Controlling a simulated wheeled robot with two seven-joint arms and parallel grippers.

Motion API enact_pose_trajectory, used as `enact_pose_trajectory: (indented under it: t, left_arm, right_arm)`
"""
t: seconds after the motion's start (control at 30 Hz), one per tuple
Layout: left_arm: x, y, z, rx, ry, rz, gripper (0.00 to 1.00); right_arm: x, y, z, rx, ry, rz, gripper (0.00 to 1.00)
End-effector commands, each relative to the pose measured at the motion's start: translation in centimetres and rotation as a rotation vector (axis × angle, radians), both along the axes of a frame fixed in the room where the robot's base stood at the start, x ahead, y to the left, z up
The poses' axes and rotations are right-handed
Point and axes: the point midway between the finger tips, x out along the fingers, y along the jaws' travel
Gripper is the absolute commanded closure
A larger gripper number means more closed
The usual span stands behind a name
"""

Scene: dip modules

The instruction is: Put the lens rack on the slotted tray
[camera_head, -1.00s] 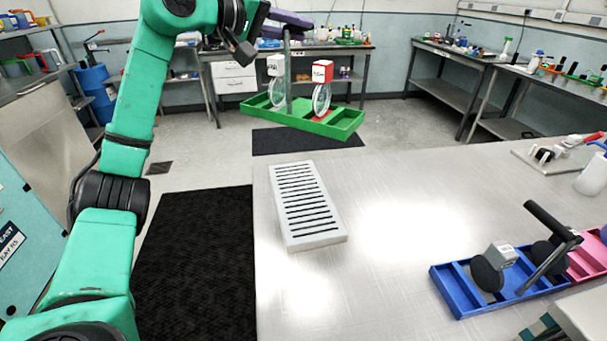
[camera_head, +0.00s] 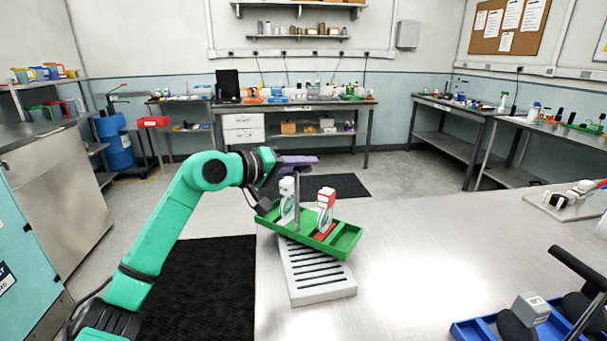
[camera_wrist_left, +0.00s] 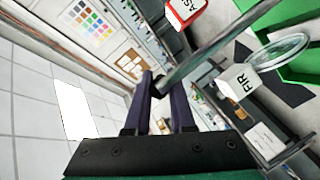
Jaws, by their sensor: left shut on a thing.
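The lens rack (camera_head: 345,239) is a green tray with a grey upright handle, a white-topped lens and a red-topped lens. My left gripper (camera_head: 300,162), with purple fingers, is shut on the top of its handle; the wrist view shows the fingers (camera_wrist_left: 160,100) around the bar. The rack overlaps the far part of the slotted tray (camera_head: 322,291) in the head view and lies at an angle to it. I cannot tell whether they touch. The slotted tray is light grey with dark slots and sits on the metal table. My right gripper is not in view.
A blue rack (camera_head: 474,331) with a black handle and grey-topped block stands at the table's (camera_head: 410,250) near right. A board with a red-handled clamp (camera_head: 572,194) lies at the far right. The table between is clear. A black mat (camera_head: 205,290) is on the floor at left.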

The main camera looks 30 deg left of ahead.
Motion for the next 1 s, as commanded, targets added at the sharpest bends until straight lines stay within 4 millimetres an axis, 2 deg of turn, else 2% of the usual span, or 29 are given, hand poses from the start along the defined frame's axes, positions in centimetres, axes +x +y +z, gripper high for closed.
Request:
enact_pose_trajectory:
  t: [0.1,0.4,0.43,0.47,0.5,0.87,1.0]
  left_arm:
    - [0.0,0.0,-1.3,-0.003,-0.003,0.001,1.00]
    - [0.0,0.1,-1.6,-0.001,-0.005,0.002,1.00]
    - [0.0,0.0,-1.6,0.000,-0.001,0.001,0.67]
    - [0.0,0.0,-1.6,0.000,-0.001,0.001,0.55]
    - [0.0,0.0,-1.6,0.000,-0.001,0.001,0.48]
    - [-0.1,0.1,-1.4,0.000,-0.001,0.001,0.48]
    - [-1.7,0.9,-1.6,0.003,0.000,0.004,0.48]
  right_arm:
    - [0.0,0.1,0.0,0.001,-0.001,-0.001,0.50]
    - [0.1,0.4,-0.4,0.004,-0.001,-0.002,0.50]
    - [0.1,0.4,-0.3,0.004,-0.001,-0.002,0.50]
    - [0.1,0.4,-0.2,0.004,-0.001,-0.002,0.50]
    - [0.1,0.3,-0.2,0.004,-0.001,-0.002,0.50]
    - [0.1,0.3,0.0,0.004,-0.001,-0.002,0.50]
    - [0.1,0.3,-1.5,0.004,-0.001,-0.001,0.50]
